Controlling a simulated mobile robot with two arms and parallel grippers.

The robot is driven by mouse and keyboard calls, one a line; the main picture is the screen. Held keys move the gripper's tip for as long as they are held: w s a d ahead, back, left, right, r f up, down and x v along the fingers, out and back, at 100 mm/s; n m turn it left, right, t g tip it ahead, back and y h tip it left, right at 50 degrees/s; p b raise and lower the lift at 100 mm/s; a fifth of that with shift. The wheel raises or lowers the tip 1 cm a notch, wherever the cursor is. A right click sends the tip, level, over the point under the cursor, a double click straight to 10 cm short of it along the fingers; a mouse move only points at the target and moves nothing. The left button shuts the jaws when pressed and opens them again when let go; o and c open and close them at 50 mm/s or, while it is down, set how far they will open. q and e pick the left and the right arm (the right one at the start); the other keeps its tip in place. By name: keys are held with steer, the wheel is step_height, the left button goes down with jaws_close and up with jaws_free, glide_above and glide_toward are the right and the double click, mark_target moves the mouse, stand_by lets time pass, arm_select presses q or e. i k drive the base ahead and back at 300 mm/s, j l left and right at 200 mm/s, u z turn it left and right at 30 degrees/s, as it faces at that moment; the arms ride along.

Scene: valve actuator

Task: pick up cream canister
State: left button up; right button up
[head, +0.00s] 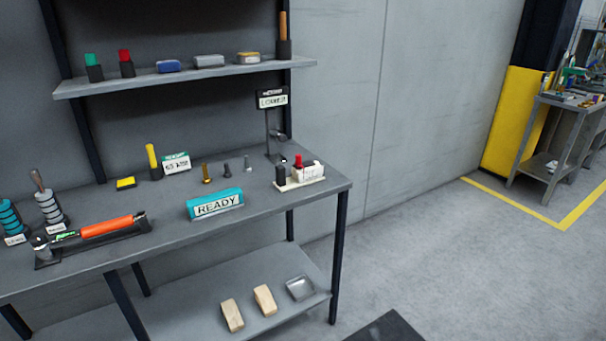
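I cannot clearly make out a cream canister in the head view. The nearest match in colour is a small off-white piece (309,171) on a cream tray (290,186) at the bench's right end. It looks boxy and is too small to identify. A dark cylinder (281,174) and a red-topped item (298,160) stand beside it. Two pale tan blocks (232,315) lie on the lower shelf and look like wood. Neither of my grippers is in view.
The grey workbench (165,252) holds a teal READY sign (215,204), an orange cylinder (113,226) in a dark cradle, and ringed posts (48,207) at left. An upper shelf (190,76) carries small items. Open floor (430,250) lies right of the bench.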

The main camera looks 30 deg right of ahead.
mark_target(313, 172)
steer(key=i+l, duration=0.2)
steer(key=l, duration=0.2)
steer(key=i+l, duration=0.15)
steer(key=l, duration=0.2)
steer(key=i+l, duration=0.2)
steer(key=l, duration=0.2)
steer(key=i+l, duration=0.2)
steer(key=l, duration=0.2)
steer(key=i+l, duration=0.2)
steer(key=l, duration=0.2)
steer(key=i+l, duration=0.15)
steer(key=l, duration=0.2)
steer(key=i+l, duration=0.2)
steer(key=l, duration=0.2)
